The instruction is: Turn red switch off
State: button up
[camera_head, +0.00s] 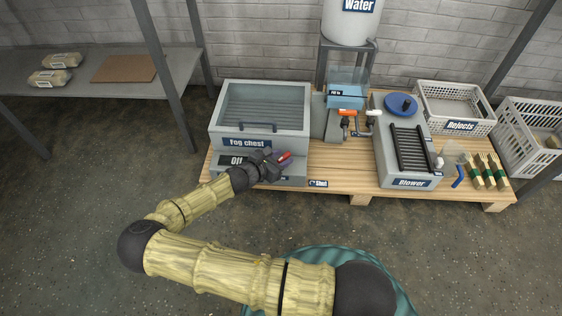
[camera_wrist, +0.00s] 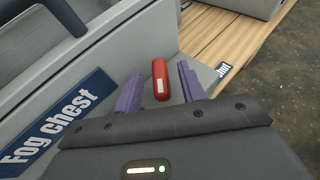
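The red switch (camera_wrist: 161,80) is a red lever with a small white patch, on the grey ledge at the front of the fog chest. It also shows in the head view (camera_head: 285,156), at the chest's lower front right. My gripper (camera_wrist: 160,90) is open, with its purple fingers apart on either side of the red switch. Whether the fingers touch it cannot be told.
The fog chest (camera_head: 260,106) stands on a wooden pallet (camera_head: 340,165). To its right are a valve with an orange handle (camera_head: 346,112), the blower (camera_head: 411,182), tied wooden spoons (camera_head: 490,172) and the rejects crate (camera_head: 455,88). The floor in front is clear.

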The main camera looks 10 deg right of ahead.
jog(key=shift+w+d, duration=0.1)
grip_shut()
